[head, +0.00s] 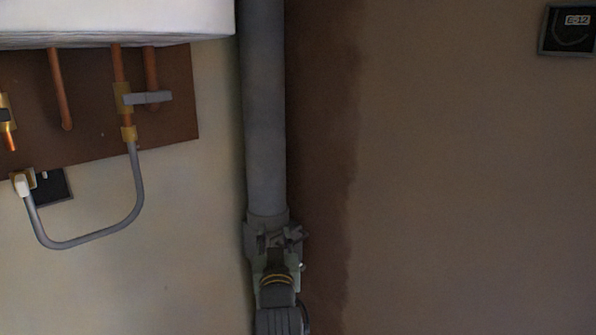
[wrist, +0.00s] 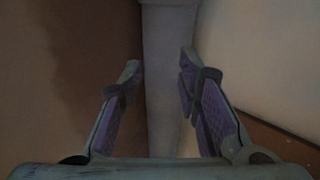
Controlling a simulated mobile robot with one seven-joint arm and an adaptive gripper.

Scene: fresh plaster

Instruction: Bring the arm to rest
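My arm rises from the bottom of the head view and ends in my gripper (head: 273,238), in front of a thick grey vertical pipe (head: 265,110). In the wrist view my gripper (wrist: 160,72) is open, its two purple-padded fingers wide apart. The grey pipe (wrist: 166,60) shows between and beyond the fingers, with gaps to both sides in the picture. Nothing is held. I cannot tell how far the fingertips are from the pipe in depth. The pipe's lower part is hidden behind my arm in the head view.
A white cabinet (head: 115,20) hangs at upper left, above a brown board (head: 180,115) with copper pipes (head: 59,90). A grey hose (head: 85,243) loops below. The brown wall (head: 450,190) is otherwise bare.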

